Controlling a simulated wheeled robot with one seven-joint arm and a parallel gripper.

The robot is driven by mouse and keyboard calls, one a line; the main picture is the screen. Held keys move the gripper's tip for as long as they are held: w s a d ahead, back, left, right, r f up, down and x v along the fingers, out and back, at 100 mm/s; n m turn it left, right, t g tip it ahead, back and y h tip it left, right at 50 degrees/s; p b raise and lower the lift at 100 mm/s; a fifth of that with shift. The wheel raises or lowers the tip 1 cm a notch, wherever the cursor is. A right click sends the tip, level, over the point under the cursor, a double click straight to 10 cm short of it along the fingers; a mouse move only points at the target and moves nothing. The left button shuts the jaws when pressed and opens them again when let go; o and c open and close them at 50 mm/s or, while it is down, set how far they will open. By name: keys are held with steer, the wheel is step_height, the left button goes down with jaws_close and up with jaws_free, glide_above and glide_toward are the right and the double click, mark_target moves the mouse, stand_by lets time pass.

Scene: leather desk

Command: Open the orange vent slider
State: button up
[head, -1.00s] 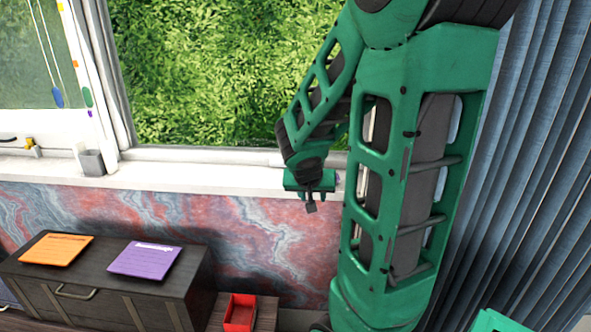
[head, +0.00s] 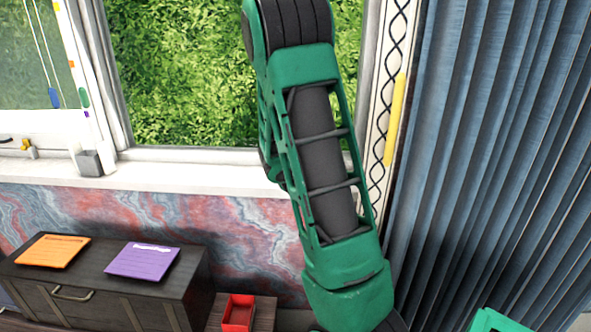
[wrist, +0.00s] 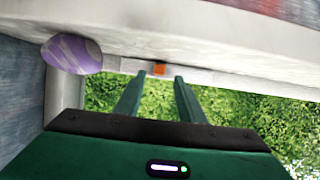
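A small orange slider (wrist: 159,69) sits on a narrow pale strip (wrist: 198,76) along the window's edge in the wrist view. My gripper (wrist: 158,79) is open, its two green fingers on either side of the line to the slider. The slider shows just beyond and between the fingertips; I cannot tell whether they touch anything. Nothing is held between the fingers. In the head view my gripper is hidden behind my own arm, and I cannot make out this slider there.
A purple-and-white rounded object (wrist: 72,54) lies left of the fingers, near the frame corner. Blue curtains (head: 480,150) hang to the right. A grey cup (head: 89,163) stands on the white sill (head: 190,173). Below are a dark cabinet (head: 110,292) and a red tray (head: 238,312).

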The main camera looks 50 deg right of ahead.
steer(key=shift+x, duration=2.2)
jaws_close()
